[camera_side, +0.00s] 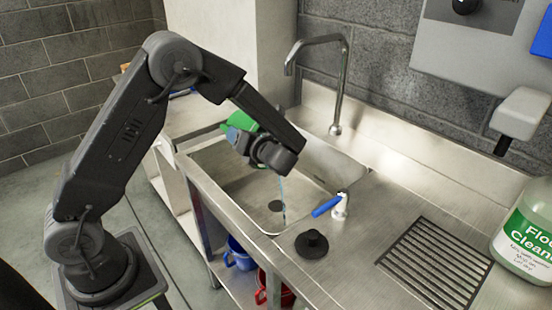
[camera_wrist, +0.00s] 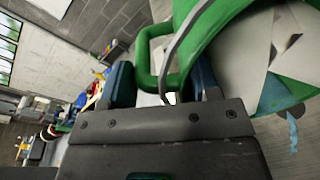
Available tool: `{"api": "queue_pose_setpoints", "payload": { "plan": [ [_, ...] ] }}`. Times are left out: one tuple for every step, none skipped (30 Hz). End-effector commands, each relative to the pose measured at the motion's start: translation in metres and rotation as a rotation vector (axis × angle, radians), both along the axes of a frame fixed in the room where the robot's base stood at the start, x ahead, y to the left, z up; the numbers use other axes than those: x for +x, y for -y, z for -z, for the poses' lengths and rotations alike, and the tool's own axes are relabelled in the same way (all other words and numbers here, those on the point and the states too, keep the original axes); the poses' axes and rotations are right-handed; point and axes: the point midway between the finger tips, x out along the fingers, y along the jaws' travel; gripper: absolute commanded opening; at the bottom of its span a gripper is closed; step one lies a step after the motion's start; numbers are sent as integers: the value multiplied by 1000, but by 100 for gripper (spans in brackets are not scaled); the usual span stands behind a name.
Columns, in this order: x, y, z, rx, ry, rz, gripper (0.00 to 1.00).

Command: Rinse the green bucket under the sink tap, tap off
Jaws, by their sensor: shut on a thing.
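The green bucket (camera_side: 236,117) is held over the left part of the sink basin (camera_side: 232,181), mostly hidden behind my wrist in the side view. In the wrist view the bucket (camera_wrist: 228,25) is tilted, with its green handle loop (camera_wrist: 146,66) between the fingers. My gripper (camera_wrist: 163,84) is shut on it at the handle. A thin blue stream of water (camera_side: 283,200) falls into the basin; it also shows by the bucket's rim in the wrist view (camera_wrist: 293,130). The tap's spout (camera_side: 318,41) shows no water. The blue tap lever (camera_side: 326,207) points left from its white base.
A black round plug-like piece (camera_side: 311,244) stands on the counter in front of the lever. A drain grate (camera_side: 436,262) and a cleaner bottle (camera_side: 525,235) are to the right. A blue bucket (camera_side: 238,255) and a red one (camera_side: 272,290) are below the counter.

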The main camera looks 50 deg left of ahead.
Motion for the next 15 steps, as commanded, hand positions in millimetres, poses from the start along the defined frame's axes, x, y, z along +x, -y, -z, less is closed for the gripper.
{"api": "queue_pose_setpoints", "payload": {
  "plan": [
    [0,1,-1,7,2,1,0],
    [0,1,-1,11,2,1,0],
    [0,2,-1,15,2,0,0],
    [1,2,-1,18,1,1,0],
    [1,3,-1,21,2,1,0],
    [0,1,-1,12,3,0,0],
    [0,-4,-1,-16,6,-3,0],
    [-1,-12,-1,-65,9,-7,0],
    [-1,-25,2,-140,11,-10,0],
    [-1,-35,4,-187,14,-10,0],
    [-1,-43,7,-228,11,-10,0],
    [-1,-48,10,-266,10,-5,0],
    [0,-48,12,-284,7,-2,0],
    [0,-47,13,-288,5,-1,0],
    [0,-46,13,-287,4,1,0]
  ]
}}
